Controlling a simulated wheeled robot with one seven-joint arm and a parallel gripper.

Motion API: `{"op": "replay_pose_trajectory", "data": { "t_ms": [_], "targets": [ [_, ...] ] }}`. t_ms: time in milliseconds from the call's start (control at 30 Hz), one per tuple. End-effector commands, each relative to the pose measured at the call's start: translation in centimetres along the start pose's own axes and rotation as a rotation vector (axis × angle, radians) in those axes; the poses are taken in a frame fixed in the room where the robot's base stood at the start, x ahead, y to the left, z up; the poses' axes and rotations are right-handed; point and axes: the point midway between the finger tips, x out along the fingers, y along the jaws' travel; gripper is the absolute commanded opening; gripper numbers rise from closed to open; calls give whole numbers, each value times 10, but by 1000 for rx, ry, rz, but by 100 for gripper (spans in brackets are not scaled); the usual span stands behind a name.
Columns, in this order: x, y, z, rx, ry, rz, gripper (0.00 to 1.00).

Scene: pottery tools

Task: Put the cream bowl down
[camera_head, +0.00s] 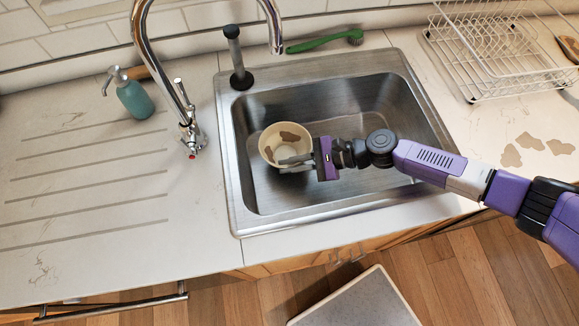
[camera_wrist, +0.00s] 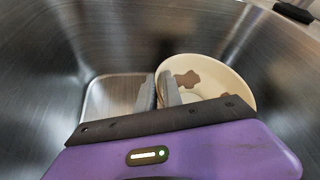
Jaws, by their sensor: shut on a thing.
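The cream bowl (camera_head: 284,139) has brown patches inside and is in the left part of the steel sink. Its opening faces up. My gripper (camera_head: 297,161) reaches in from the right and is shut on the bowl's near rim in the head view. In the wrist view the bowl (camera_wrist: 222,78) is right of centre, and the fingers of my gripper (camera_wrist: 160,92) pinch its left edge. The underside of the bowl is hidden, so I cannot tell whether it touches the sink floor.
The steel sink (camera_head: 345,205) has walls all around. A chrome faucet (camera_head: 180,105) stands left of it. A dish rack (camera_head: 500,60) is at the right; the left counter (camera_head: 85,185) is mostly clear.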

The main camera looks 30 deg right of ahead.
Motion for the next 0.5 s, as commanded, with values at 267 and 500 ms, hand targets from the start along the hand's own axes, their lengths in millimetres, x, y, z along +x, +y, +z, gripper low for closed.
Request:
{"op": "replay_pose_trajectory", "data": {
  "t_ms": [267,500],
  "targets": [
    [7,5,-14,0,0,-2,0],
    [7,6,-15,0,0,-1,28]
  ]
}}
